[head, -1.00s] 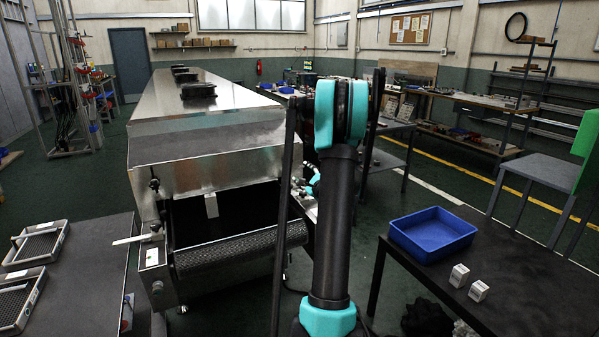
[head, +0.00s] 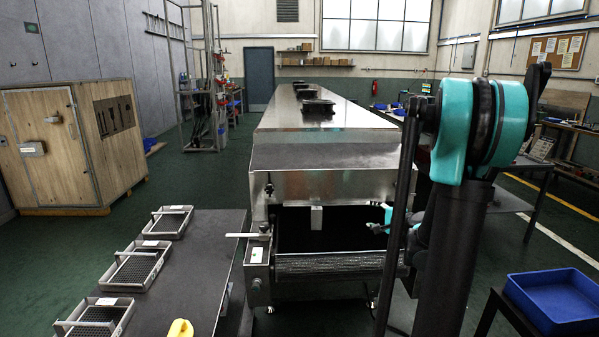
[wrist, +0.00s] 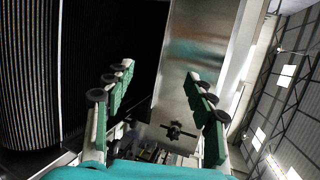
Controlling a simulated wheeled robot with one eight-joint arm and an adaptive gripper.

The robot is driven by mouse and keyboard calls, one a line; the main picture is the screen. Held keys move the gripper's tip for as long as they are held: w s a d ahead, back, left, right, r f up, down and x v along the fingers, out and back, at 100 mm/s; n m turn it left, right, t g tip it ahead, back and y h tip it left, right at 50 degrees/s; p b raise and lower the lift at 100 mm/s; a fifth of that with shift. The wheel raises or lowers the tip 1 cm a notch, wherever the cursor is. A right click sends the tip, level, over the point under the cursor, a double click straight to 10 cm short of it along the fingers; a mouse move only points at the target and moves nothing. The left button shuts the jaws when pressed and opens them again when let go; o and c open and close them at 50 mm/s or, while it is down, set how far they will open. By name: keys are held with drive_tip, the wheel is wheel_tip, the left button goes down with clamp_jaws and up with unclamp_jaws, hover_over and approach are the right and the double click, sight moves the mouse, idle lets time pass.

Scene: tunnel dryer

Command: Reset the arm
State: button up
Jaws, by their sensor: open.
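My gripper (wrist: 158,100) is open and empty in the wrist view, its two teal fingers apart. Between and beyond the fingers are the shiny metal side (wrist: 190,60) of the tunnel dryer and its dark opening. In the head view my gripper (head: 378,224) shows as a small teal shape in front of the right part of the dryer's mouth. Much of my arm stands at the right of that view and hides part of the dryer (head: 322,160). Whether the gripper touches the dryer cannot be told.
A dark table (head: 205,265) at the left bears several wire-mesh trays (head: 133,266) and a yellow thing (head: 180,329). A blue bin (head: 555,300) is on a table at the lower right. The dryer's belt (head: 330,264) lies at its mouth. A wooden cabinet (head: 75,145) stands far left.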

drive_tip(key=s+a+f+n+g+h, duration=0.1)
drive_tip(key=s+a+f+n+g, duration=0.2)
drive_tip(key=s, duration=0.4)
drive_tip(key=s+a+f+n+g, duration=0.25)
drive_tip(key=s+a+n, duration=0.2)
drive_tip(key=s, duration=0.35)
drive_tip(key=s+a+f+n+g+h, duration=0.1)
drive_tip(key=s+a+f+n+g, duration=0.2)
drive_tip(key=s, duration=0.4)
drive_tip(key=s+d+f+n+h, duration=0.1)
drive_tip(key=s+n, duration=0.1)
drive_tip(key=s, duration=0.3)
drive_tip(key=s+d+f+n+h, duration=0.1)
drive_tip(key=s+f+n, duration=0.1)
drive_tip(key=s, duration=0.3)
drive_tip(key=shift+d+f+n+g+h, duration=0.25)
drive_tip(key=shift+d+n+g+h, duration=0.1)
drive_tip(key=shift+n, duration=0.2)
